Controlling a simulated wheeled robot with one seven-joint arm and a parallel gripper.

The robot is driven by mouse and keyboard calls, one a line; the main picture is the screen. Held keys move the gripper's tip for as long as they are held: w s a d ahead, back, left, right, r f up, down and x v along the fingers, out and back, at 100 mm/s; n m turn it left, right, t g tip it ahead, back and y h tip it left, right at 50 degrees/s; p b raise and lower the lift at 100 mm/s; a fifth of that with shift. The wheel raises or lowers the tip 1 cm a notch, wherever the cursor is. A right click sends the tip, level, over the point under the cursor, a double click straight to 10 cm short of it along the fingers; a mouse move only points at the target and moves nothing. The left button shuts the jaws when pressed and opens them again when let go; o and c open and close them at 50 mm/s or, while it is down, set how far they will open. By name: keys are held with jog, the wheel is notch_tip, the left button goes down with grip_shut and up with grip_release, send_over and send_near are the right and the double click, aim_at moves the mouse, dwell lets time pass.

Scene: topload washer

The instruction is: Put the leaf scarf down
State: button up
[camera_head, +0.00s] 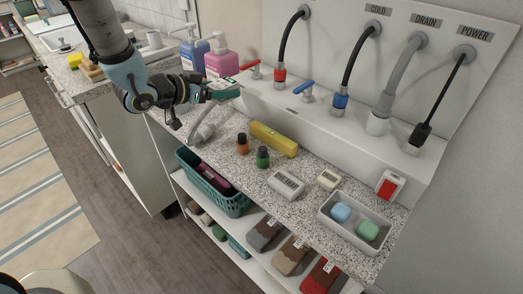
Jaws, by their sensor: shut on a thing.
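My gripper (206,94) is above the back left part of the speckled counter (225,136), in front of the soap bottles. It is shut on a small folded cloth with white and green on it, which I take to be the leaf scarf (224,86). The scarf sticks out to the right of the fingers, apart from the counter below. The fingertips are small and partly hidden by the scarf.
Blue (193,50) and pink (220,60) bottles stand behind the gripper. A yellow box (273,139), two small bottles and a white tray (326,221) with blue and green blocks occupy the counter. A teal basket (236,207) sits below. Hoses hang from the wall panel.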

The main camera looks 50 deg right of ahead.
aim_at(227, 127)
jog(key=shift+f+p, duration=1)
jog(key=shift+f, duration=3.7)
jog(key=shift+f, duration=0.2)
jog(key=o, duration=1.4)
jog(key=shift+r, duration=0.15)
jog(key=shift+a+r, duration=0.1)
jog(key=shift+r, duration=0.05)
jog(key=b+v, duration=0.3)
jog(key=v, duration=0.8)
jog(key=shift+a+r, duration=0.15)
jog(key=shift+a, duration=0.2)
